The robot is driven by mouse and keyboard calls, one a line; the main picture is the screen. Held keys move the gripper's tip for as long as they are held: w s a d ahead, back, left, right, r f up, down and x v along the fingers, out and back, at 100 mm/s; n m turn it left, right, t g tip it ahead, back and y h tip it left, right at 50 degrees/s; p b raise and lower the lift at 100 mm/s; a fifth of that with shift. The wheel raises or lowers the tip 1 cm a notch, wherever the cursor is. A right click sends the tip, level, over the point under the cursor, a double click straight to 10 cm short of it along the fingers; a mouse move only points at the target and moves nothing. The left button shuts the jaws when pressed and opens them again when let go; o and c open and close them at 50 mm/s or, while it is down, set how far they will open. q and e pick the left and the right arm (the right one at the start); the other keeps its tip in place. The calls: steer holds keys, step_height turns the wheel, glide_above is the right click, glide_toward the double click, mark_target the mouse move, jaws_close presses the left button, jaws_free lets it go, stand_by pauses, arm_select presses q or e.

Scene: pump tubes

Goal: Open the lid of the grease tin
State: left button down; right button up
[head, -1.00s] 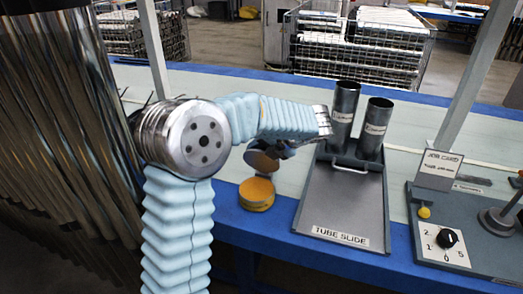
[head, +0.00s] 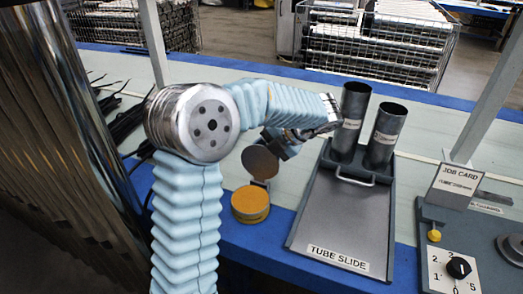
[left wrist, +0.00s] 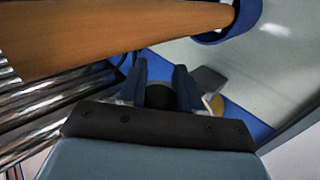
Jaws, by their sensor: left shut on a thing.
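The round grease tin (head: 250,206) stands on the blue front strip of the bench, showing its yellow-orange top. Its dark round lid (head: 261,162) is raised and tilted steeply up at the tin's back edge. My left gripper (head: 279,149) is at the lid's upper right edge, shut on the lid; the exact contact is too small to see. In the left wrist view the left gripper's fingers (left wrist: 160,72) have a dark round shape between them, and a bit of yellow (left wrist: 217,104) shows to their right. My right gripper is not in view.
The grey tube slide (head: 340,225) with two upright dark tubes (head: 384,135) stands right of the tin. A control panel with a dial (head: 458,267) and a job card (head: 456,180) is further right. Black cables (head: 125,115) lie at left. Wire crates stand behind.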

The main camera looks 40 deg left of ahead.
arm_select(q)
steer(key=c, duration=0.8)
jaws_free()
steer(key=v, duration=1.4)
steer(key=shift+a+f, duration=0.1)
